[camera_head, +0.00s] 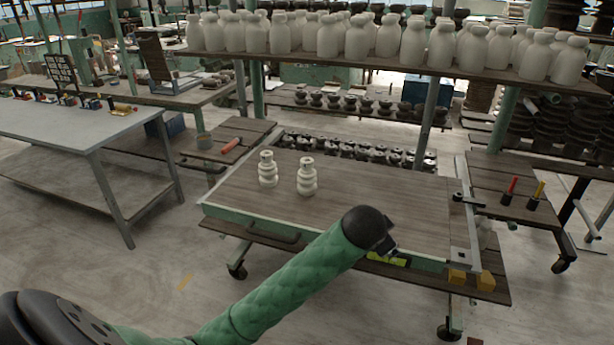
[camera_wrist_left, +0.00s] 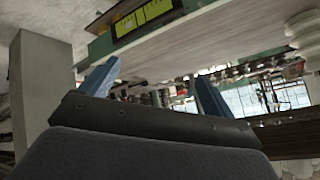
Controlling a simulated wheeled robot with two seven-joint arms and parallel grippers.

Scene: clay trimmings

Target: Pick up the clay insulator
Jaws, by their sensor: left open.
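Two pale clay insulators with stacked rounded ridges stand upright on the wooden cart top (camera_head: 380,205): the left insulator (camera_head: 268,170) and, just beside it, the right insulator (camera_head: 307,177). My left gripper (camera_head: 388,247) is near the cart's front edge, to the right of and nearer than both insulators, and touches neither. In the left wrist view its two blue fingers (camera_wrist_left: 157,82) are spread with nothing between them. A pale ridged insulator (camera_wrist_left: 305,38) shows at the right edge of that view, outside the fingers. My right gripper does not show.
A shelf (camera_head: 400,68) of many pale bottle-shaped clay pieces runs behind the cart. A grey table (camera_head: 70,128) stands left. The cart top's middle is clear.

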